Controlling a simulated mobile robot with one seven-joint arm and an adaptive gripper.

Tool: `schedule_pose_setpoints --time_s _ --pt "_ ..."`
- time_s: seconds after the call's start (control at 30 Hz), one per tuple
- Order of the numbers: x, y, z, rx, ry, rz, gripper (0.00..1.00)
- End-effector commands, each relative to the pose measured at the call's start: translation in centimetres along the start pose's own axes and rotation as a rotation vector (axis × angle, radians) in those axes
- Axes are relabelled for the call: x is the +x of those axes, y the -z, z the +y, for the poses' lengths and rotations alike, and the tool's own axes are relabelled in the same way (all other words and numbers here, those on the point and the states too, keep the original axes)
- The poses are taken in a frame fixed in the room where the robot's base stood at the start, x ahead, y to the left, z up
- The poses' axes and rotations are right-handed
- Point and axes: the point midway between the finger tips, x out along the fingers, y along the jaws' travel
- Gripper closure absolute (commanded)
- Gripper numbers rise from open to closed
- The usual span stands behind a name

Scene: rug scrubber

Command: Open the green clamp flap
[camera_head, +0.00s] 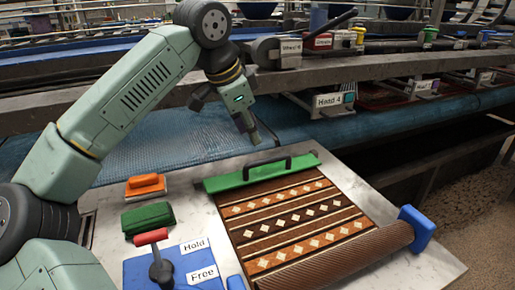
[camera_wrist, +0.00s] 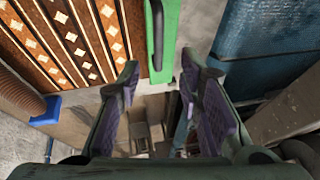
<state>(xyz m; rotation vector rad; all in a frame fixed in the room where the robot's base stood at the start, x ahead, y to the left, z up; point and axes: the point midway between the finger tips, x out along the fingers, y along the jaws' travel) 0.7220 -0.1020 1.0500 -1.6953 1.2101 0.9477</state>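The green clamp flap (camera_head: 232,180) is a long bar lying flat across the far edge of the patterned rug (camera_head: 290,215), with a black handle (camera_head: 268,166) on top. In the wrist view, the flap (camera_wrist: 168,45) runs down from the top edge, with its handle (camera_wrist: 157,32) on its left part. My gripper (camera_head: 250,137) is above and behind the flap in the head view, apart from it. In the wrist view, my gripper (camera_wrist: 160,72) is open with purple pads and nothing between its fingers. The flap's lower end shows just beyond the fingertips.
A red-handled lever (camera_head: 158,262) stands by the "Hold" and "Free" labels. The rug's near end is rolled beside a blue block (camera_head: 417,228). A blue conveyor (camera_head: 170,140) runs behind.

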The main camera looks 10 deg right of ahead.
Motion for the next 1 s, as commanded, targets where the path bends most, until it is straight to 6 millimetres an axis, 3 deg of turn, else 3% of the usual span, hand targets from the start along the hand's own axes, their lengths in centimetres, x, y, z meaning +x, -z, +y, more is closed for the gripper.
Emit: schedule_pose_setpoints --time_s 0.5,0.7,1.0 --pt "8.6 0.1 0.1 0.003 -0.003 0.003 0.67" --pt "10.0 0.1 0.1 0.004 -0.001 0.003 0.67" --pt "10.1 0.1 0.1 0.004 -0.001 0.003 0.70"
